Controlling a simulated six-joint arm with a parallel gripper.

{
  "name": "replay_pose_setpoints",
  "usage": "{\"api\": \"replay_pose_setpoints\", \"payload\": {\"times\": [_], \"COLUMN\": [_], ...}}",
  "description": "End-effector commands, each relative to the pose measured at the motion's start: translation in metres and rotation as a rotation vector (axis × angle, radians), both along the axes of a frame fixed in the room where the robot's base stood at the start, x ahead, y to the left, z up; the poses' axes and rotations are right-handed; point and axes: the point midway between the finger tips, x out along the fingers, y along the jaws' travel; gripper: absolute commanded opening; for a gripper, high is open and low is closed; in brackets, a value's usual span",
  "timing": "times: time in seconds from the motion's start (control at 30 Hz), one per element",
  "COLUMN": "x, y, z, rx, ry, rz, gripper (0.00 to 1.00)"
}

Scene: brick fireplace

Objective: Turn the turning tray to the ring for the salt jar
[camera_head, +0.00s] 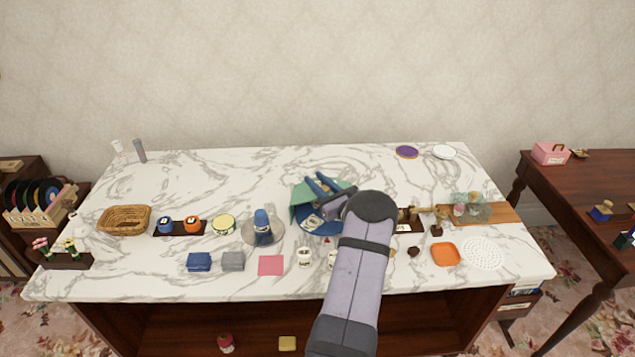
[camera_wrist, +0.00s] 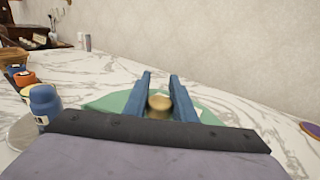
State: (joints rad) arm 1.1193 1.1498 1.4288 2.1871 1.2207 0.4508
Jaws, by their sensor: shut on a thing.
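The turning tray (camera_head: 297,213) appears to be the round piece with green and blue parts in the middle of the marble table, partly covered by my arm. My gripper (camera_head: 318,182) is over it, its blue fingers pointing toward the wall. In the wrist view my gripper (camera_wrist: 158,88) is shut on a small tan knob (camera_wrist: 159,103), with the tray's green surface (camera_wrist: 105,102) below. A small red mark (camera_head: 327,240) lies at the tray's front. White jars (camera_head: 304,256) stand in front of it; I cannot tell which is the salt jar or its ring.
A blue jar (camera_head: 262,222) on a grey round plate (camera_head: 250,238) stands close left of the tray. A wicker basket (camera_head: 124,219) is farther left. An orange dish (camera_head: 446,254) and a wooden board (camera_head: 503,213) are on the right. The table's back is mostly clear.

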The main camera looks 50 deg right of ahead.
Motion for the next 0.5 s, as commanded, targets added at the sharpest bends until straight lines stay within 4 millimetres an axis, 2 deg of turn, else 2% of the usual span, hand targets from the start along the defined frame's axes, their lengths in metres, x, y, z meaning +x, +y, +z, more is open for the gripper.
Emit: {"api": "replay_pose_setpoints", "payload": {"times": [0.5], "x": [0.002], "y": [0.01], "z": [-0.004], "rx": [-0.007], "ry": [-0.01], "rz": [0.302], "gripper": [0.0]}}
